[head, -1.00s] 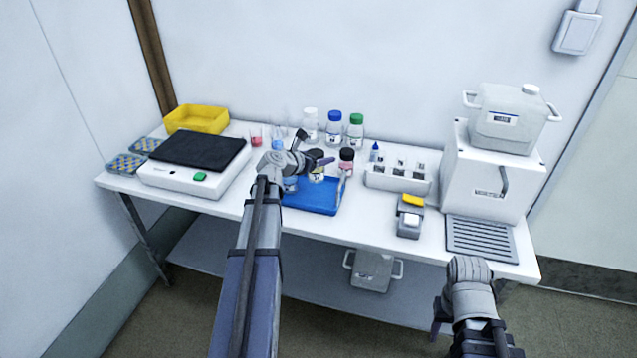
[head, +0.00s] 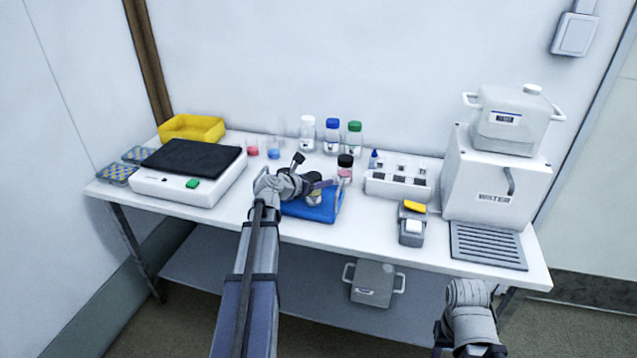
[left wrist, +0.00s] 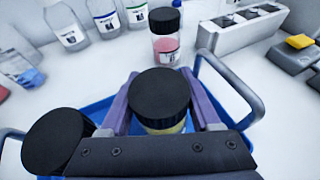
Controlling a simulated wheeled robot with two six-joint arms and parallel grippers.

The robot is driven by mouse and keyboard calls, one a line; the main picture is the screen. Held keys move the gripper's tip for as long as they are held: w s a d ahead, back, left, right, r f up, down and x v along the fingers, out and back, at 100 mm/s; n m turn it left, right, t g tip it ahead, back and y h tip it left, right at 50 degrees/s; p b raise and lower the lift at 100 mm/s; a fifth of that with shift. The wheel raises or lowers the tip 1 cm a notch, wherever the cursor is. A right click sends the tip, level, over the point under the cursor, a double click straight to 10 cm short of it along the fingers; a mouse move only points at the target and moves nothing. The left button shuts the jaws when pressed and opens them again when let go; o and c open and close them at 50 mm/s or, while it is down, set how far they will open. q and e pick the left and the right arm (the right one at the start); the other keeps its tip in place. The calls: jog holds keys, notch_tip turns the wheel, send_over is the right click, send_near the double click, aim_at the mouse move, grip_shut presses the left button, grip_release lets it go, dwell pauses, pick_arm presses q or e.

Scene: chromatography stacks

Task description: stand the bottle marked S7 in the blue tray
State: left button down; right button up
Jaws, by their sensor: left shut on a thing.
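My left gripper (head: 318,188) is shut on a black-capped bottle (left wrist: 160,95) with yellowish contents. It holds this bottle over the middle of the blue tray (head: 318,214), low down; I cannot tell whether its base touches the tray floor. The bottle's label is hidden, so no S7 mark can be read. Another black-capped bottle (left wrist: 58,140) is at the left of the tray in the left wrist view, close beside the gripper. A black-capped bottle with pink contents (head: 345,168) stands behind the tray. My right gripper (head: 440,340) is partly in view at the bottom right, its jaws unclear.
Bottles with white (head: 307,135), blue (head: 332,137) and green (head: 354,139) caps stand at the back. A white rack (head: 398,183) and a grey device (head: 411,226) are right of the tray. A balance (head: 188,182) is left. The tray's handles (left wrist: 232,85) rise beside the gripper.

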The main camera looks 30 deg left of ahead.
pick_arm(q)
jog(key=shift+f, duration=0.1)
jog(key=c, duration=0.6)
grip_release()
jog(key=shift+f, duration=0.1)
jog(key=o, duration=0.5)
jog(key=shift+r, duration=0.35)
jog(key=shift+p+v, duration=2.3)
jog(key=shift+v, duration=3.65)
jog(key=shift+f, duration=0.1)
